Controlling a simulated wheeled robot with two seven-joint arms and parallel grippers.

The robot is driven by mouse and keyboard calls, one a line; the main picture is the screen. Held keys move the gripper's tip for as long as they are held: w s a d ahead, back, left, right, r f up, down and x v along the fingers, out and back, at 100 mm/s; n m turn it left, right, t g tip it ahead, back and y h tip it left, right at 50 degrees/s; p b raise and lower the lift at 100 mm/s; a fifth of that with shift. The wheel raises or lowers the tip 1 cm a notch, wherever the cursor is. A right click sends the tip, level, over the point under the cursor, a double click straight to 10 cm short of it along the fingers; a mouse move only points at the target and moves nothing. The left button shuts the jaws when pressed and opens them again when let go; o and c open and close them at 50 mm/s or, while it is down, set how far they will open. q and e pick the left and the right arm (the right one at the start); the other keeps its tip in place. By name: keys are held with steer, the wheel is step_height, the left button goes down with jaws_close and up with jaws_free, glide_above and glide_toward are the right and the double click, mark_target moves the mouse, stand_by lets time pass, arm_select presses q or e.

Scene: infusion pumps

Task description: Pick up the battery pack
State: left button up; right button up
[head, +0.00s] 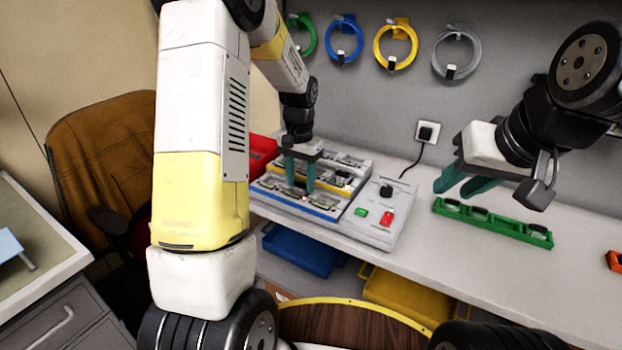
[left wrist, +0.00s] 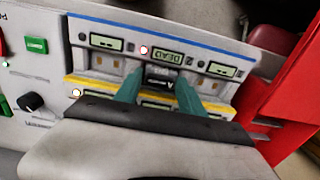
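The battery pack (left wrist: 159,76) is a small black block marked "A" in the left wrist view. It sits in a bay of the pump rack (left wrist: 222,88), below a display reading "DEAD" (left wrist: 168,55) with a red light beside it. My left gripper (left wrist: 160,84) points down at the rack, with one teal finger on each side of the pack. Narrow gaps seem to show between fingers and pack. In the head view my left gripper (head: 301,183) is over the rack (head: 322,205); the pack is not clear there. My right gripper (head: 462,186) is open and empty above the bench.
A control box (head: 378,214) with a black knob, green and red buttons stands right of the rack. A green holder (head: 493,222) with round cells lies below my right gripper. A red bin (head: 262,150) is left of the rack. Coiled cables (head: 396,46) hang on the wall.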

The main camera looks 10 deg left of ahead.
mark_target(301, 184)
arm_select(q)
steer(key=c, duration=0.7)
steer(key=shift+r, duration=0.5)
steer(key=r, duration=0.2)
steer(key=shift+s+d+r, duration=0.1)
steer(key=shift+s+r, duration=0.25)
steer(key=shift+r, duration=0.05)
steer(key=s+d, duration=0.1)
steer(key=s, duration=0.9)
steer(key=s+d+r, duration=0.1)
steer(key=s, duration=0.4)
steer(key=shift+d+r, duration=0.1)
steer(key=shift+d, duration=0.2)
